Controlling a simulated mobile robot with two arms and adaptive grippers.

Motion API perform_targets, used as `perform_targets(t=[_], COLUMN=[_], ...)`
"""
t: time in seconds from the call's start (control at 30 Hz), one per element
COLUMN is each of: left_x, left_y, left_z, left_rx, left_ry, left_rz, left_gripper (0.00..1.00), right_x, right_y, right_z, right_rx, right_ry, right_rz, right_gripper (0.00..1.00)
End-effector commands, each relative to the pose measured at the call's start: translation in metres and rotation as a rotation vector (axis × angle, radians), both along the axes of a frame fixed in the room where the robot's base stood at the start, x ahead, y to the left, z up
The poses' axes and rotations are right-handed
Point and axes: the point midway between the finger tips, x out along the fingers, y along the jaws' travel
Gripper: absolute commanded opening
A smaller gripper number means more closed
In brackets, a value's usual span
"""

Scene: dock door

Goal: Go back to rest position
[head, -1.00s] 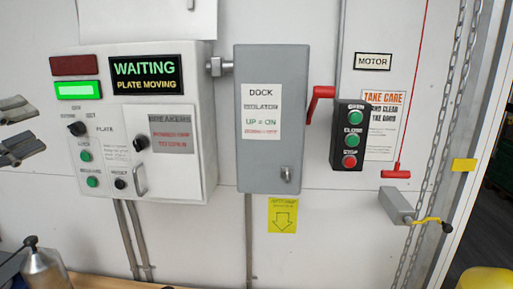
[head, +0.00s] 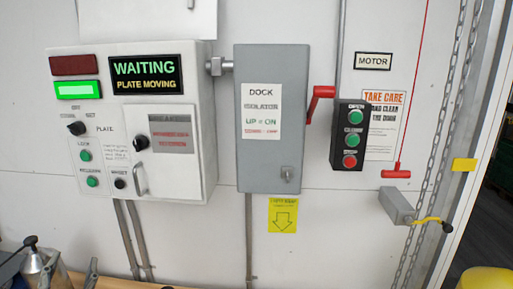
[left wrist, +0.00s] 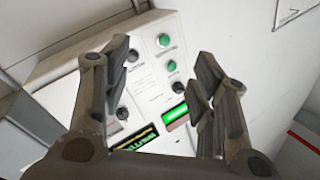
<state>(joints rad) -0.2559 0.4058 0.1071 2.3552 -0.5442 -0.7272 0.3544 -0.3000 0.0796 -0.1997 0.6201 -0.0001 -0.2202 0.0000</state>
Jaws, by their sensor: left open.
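My left gripper (head: 70,271) shows at the bottom left edge of the head view, below the white control panel (head: 205,120). In the left wrist view its two fingers (left wrist: 160,100) stand wide apart with nothing between them. The panel shows beyond them, with its knobs, green buttons and lit green lamp. The panel's display (head: 146,75) reads WAITING, PLATE MOVING. The green lamp (head: 77,90) is lit and the red lamp (head: 75,65) above it is dark. My right gripper is in neither view.
The grey dock isolator box (head: 270,165) has a red handle (head: 320,92) on its right side. A three-button station (head: 350,135) hangs beside it. A metal bottle (head: 33,268) stands at the lower left, close to my left gripper. Chains (head: 440,130) hang at the right.

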Motion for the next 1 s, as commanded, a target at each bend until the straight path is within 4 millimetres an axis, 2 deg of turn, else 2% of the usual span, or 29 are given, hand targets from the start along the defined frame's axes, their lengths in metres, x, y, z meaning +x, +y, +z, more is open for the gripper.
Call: perform_targets(t=[0.03, 0.1, 0.2, 0.3, 0.43, 0.63, 0.73, 0.87, 1.0], left_x=[-0.011, -0.03, -0.065, -0.105, -0.156, -0.231, -0.218, -0.212, -0.209], left_y=[-0.008, -0.021, -0.048, -0.08, -0.121, -0.179, -0.175, -0.176, -0.177], left_z=[-0.039, -0.088, -0.15, -0.197, -0.237, -0.268, -0.307, -0.353, -0.412], left_rx=[-0.076, -0.163, -0.273, -0.362, -0.449, -0.546, -0.535, -0.535, -0.534], left_ry=[0.115, 0.273, 0.502, 0.715, 0.951, 1.255, 1.252, 1.266, 1.284], left_rz=[0.018, 0.034, 0.036, 0.016, -0.032, -0.138, -0.125, -0.121, -0.117], left_gripper=[0.54, 0.54, 0.54, 0.54, 0.54, 0.54, 0.54, 0.54, 0.54], right_x=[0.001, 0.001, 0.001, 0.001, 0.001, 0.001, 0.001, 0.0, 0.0], right_y=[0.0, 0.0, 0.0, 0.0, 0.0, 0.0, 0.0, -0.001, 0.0], right_z=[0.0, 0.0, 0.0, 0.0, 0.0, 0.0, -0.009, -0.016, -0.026], right_rx=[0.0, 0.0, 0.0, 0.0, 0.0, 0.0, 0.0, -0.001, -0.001], right_ry=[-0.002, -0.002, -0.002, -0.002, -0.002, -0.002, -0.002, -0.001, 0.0], right_rz=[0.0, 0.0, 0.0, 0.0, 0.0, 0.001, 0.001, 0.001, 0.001], right_gripper=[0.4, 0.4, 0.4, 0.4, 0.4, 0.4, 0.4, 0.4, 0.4])
